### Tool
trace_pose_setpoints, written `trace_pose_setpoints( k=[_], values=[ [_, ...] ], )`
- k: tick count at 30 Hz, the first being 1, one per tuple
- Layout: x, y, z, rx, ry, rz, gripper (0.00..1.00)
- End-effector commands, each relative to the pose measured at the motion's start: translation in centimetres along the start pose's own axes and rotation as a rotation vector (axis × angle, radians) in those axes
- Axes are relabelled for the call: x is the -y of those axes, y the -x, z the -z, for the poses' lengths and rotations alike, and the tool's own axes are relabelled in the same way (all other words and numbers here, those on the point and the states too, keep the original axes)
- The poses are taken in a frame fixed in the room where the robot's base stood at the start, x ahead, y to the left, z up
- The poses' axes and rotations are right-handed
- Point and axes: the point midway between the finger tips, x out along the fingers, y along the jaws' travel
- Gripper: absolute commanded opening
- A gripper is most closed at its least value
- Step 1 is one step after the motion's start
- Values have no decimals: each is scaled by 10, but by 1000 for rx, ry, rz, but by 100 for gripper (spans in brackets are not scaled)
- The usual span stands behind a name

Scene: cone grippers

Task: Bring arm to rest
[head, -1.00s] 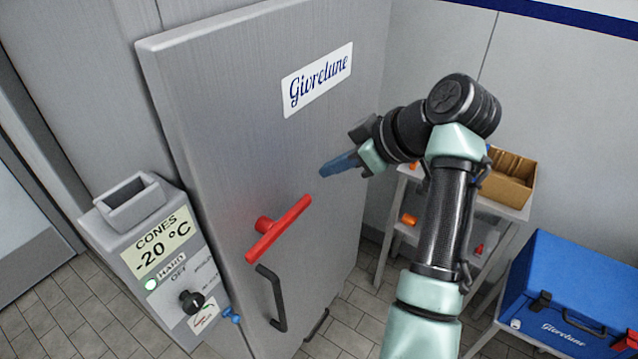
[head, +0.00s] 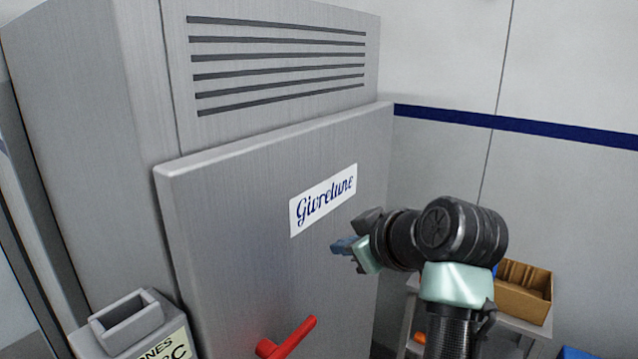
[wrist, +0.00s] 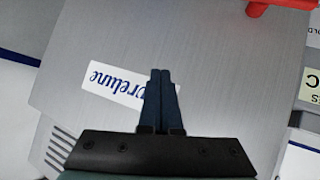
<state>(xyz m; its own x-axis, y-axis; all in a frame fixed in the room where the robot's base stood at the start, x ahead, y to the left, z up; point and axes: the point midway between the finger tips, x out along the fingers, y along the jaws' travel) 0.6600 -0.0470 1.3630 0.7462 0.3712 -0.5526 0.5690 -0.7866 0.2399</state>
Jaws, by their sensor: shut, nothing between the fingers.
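My gripper (head: 340,246) is raised in front of the grey freezer door (head: 235,235), a little below and right of the white Givrelune label (head: 323,199). In the wrist view its two blue fingers (wrist: 160,74) are together with nothing between them. They overlap part of the label in that view, with the door behind. I cannot tell the exact gap to the door. The red handle (head: 286,338) is at the bottom of the head view, below the gripper and apart from it. It also shows at the top right of the wrist view (wrist: 285,3).
A cardboard box (head: 524,291) sits on a shelf stand right of my arm. A grey control box with an open-topped holder (head: 125,318) is left of the door. Vent slots (head: 275,65) are above the door. The wall space above my arm is clear.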

Motion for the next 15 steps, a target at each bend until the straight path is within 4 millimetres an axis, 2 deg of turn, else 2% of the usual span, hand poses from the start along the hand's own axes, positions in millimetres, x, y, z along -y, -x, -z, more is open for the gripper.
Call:
trace_pose_setpoints(
  k=[2,5,8,9,12,15],
  values=[
    [-2,13,34,-122,-31,-166,0],
    [-2,48,77,-312,-79,-352,0],
    [9,101,118,-544,-119,-500,0],
    [17,126,132,-645,-134,-548,0],
    [40,189,157,-880,-160,-630,0],
    [62,242,169,-1066,-174,-672,0]
  ],
)
